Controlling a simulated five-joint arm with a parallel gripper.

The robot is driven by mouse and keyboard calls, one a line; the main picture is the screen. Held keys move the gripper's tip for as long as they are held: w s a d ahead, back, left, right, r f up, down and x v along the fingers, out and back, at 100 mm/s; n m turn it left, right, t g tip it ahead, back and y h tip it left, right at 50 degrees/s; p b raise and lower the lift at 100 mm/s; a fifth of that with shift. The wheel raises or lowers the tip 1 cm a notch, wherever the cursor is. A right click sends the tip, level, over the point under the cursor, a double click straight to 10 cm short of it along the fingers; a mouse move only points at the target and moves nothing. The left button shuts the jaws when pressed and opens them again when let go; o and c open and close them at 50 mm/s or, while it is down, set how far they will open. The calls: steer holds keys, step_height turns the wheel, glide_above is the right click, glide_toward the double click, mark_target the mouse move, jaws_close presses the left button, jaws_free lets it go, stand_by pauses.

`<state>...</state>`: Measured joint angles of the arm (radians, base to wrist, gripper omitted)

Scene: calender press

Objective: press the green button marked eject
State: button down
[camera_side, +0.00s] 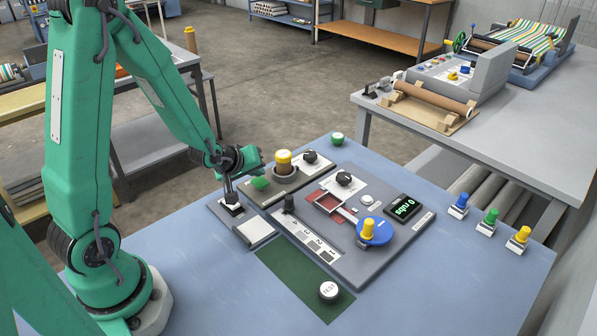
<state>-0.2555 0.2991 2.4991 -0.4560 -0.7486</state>
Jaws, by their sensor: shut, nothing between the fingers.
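My gripper (230,198) hangs down at the panel's left end, left of the green square piece and well left of the round green button. It is shut and empty. Its tips are close above a small black-and-white block; contact is unclear.
Between my gripper and the round green button stand a yellow-capped knob (284,160) and a black knob (310,156). The table's front right is clear.

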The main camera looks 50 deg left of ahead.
mark_target(257, 184)
steer(key=shift+d+f, duration=0.1)
steer(key=shift+f, duration=1.15)
stand_by(2.2)
steer(key=shift+r, duration=1.25)
steer(key=shift+r, duration=0.1)
steer(key=shift+r, duration=2.4)
